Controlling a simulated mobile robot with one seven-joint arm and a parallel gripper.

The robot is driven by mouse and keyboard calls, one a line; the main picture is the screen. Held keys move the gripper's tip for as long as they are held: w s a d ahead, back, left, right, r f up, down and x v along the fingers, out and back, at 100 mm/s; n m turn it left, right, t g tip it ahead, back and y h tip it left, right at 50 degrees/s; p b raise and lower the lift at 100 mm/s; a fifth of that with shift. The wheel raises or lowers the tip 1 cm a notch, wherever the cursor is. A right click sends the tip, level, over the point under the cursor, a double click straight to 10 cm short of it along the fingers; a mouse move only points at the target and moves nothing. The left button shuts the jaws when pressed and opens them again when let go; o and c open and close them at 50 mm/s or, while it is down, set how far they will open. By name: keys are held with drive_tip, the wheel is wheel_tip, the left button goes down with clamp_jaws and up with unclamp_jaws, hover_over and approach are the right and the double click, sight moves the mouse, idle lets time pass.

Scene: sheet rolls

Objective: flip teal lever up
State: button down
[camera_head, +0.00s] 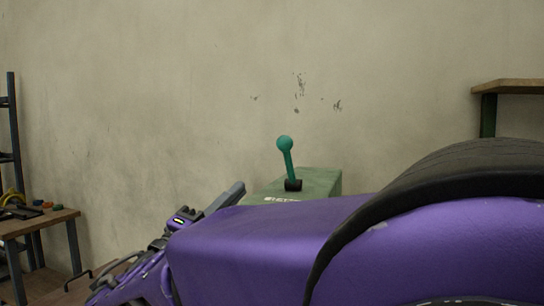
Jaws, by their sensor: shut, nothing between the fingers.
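The teal lever (287,158) has a round knob on top and stands nearly upright, tilted slightly left. It rises from a black base on top of a green box (320,181). My purple arm covers the lower part of the box. My gripper (231,193) shows only in part beyond my arm, left of the lever, as a grey finger-like end. It looks shut and empty, apart from the lever in the picture. Its depth relative to the lever is hard to judge.
A wooden table (42,219) with small items on it stands at the left, near a dark metal rack (14,150). A wooden shelf or table top (510,87) is at the right. A bare wall is behind, and the space above the lever is clear.

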sight(280, 148)
drive_tip(key=x, duration=1.4)
drive_tip(key=shift+p, duration=0.35)
